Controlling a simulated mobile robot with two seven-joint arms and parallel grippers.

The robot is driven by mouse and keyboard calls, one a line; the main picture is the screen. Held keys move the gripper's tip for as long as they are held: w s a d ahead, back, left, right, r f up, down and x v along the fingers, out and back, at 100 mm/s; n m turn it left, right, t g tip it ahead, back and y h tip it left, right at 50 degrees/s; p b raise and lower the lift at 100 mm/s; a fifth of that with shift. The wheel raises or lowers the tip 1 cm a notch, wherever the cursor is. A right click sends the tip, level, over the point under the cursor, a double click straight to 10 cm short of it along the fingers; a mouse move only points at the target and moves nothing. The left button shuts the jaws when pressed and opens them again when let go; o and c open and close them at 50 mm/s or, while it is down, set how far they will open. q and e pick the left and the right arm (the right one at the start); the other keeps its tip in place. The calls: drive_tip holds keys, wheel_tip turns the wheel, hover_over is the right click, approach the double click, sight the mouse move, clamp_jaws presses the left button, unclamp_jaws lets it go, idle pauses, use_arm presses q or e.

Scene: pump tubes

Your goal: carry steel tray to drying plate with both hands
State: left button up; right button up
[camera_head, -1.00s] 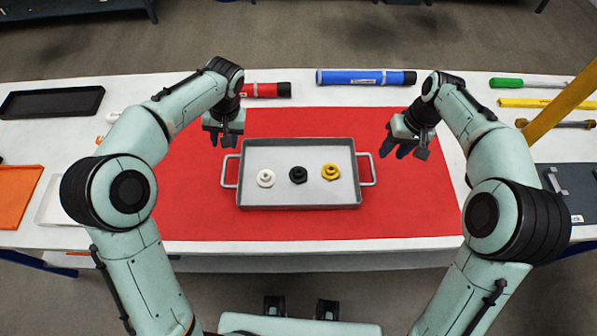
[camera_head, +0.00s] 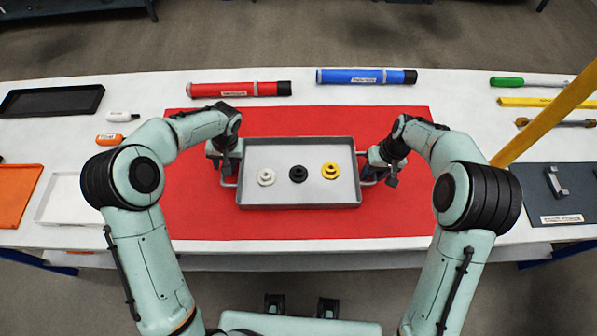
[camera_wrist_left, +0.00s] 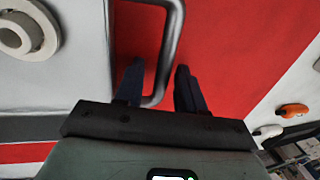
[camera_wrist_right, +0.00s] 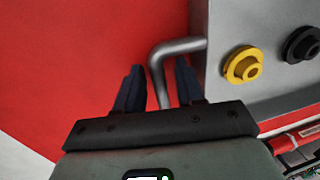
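The steel tray (camera_head: 300,197) lies flat on the red mat. It holds a white part (camera_head: 266,177), a black part (camera_head: 298,174) and a yellow part (camera_head: 330,170). My left gripper (camera_head: 224,174) is at the tray's left handle; in the left wrist view its open fingers stand on both sides of the handle bar (camera_wrist_left: 173,45). My right gripper (camera_head: 384,174) is at the right handle; in the right wrist view the handle bar (camera_wrist_right: 178,46) runs between its open fingers. I cannot tell which plate is the drying plate; a dark labelled plate (camera_head: 545,207) lies at the right.
The red mat (camera_head: 300,225) is bare around the tray. A red tube (camera_head: 235,89) and a blue tube (camera_head: 365,76) lie behind it. A black tray (camera_head: 52,101) and an orange plate (camera_head: 15,195) are at the left. A yellow bar (camera_head: 545,110) slants across the right side.

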use_arm(q)
clamp_jaws()
use_arm(e)
clamp_jaws()
use_arm(q)
drive_tip(key=shift+r, duration=0.1)
use_arm(e)
drive_tip(key=shift+r, duration=0.1)
